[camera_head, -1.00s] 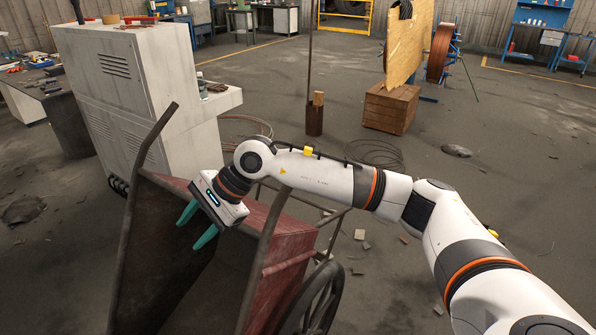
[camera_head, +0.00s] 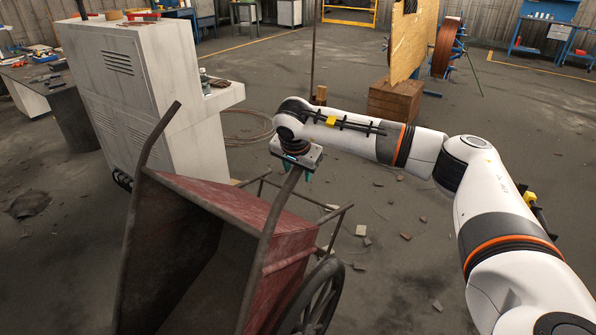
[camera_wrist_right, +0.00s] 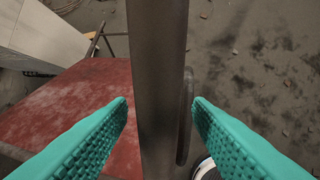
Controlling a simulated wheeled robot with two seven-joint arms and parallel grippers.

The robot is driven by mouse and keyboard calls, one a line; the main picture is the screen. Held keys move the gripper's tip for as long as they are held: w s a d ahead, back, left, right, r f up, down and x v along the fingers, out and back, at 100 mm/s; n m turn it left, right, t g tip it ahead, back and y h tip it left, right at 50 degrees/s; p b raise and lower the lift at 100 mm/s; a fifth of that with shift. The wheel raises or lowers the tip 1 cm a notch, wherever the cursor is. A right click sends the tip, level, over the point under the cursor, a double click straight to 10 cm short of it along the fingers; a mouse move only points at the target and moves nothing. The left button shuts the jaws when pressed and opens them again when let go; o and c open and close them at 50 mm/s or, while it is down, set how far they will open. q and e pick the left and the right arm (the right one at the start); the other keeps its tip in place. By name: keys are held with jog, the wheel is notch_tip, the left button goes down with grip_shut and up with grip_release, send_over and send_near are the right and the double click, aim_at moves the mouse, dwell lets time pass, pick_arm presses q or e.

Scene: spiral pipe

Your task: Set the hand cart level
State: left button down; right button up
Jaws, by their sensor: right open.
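The hand cart (camera_head: 225,222) is a rusty red tub with dark metal handles, and it stands tilted in the lower left of the head view. Its right handle (camera_head: 266,232) curves up to my right gripper (camera_head: 300,172), and its left handle (camera_head: 147,150) rises free. In the wrist view the handle bar (camera_wrist_right: 158,90) runs upright between the two teal fingers of my right gripper (camera_wrist_right: 158,108), with gaps on both sides. The gripper is open around the handle. The red panel (camera_wrist_right: 75,105) lies below. My left gripper is not in view.
A pale grey machine cabinet (camera_head: 112,70) stands close behind the cart on the left. A wooden crate (camera_head: 394,102) and a plywood board (camera_head: 411,40) stand farther back. A cable coil (camera_head: 245,125) and small debris lie on the floor. The floor beyond the cart's right side is mostly open.

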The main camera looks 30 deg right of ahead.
jog(key=shift+x, duration=1.6)
jog(key=shift+c, duration=0.3)
grip_shut()
